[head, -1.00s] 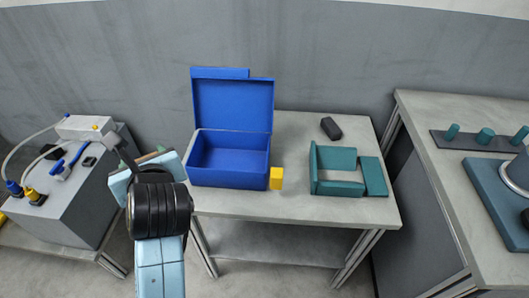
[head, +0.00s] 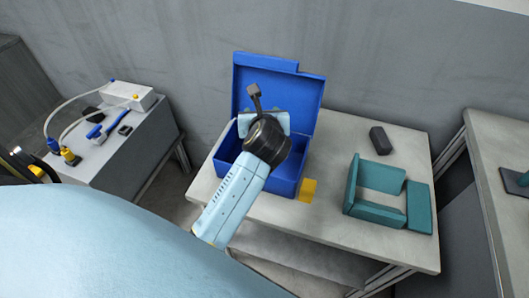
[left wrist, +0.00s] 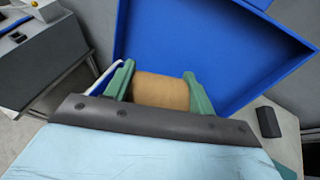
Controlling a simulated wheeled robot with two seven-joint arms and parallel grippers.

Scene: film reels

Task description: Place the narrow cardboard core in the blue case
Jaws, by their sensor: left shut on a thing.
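The blue case (head: 292,184) stands open on the table, with its lid (head: 308,92) raised at the back. My left arm reaches over the case in the head view, and its wrist hides much of the inside. In the left wrist view my left gripper (left wrist: 160,90) has its green fingers shut on the brown cardboard core (left wrist: 161,91). The blue case also shows beyond the core in the left wrist view (left wrist: 200,50). The core is hidden in the head view. I cannot tell how high it is above the case floor. My right gripper is not in view.
A yellow block (head: 308,190) sits at the case's front right corner. A teal open frame (head: 378,212) and a dark block (head: 380,140) lie on the table (head: 330,225) to the right. A grey cabinet (head: 125,160) with cables and tools stands at the left.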

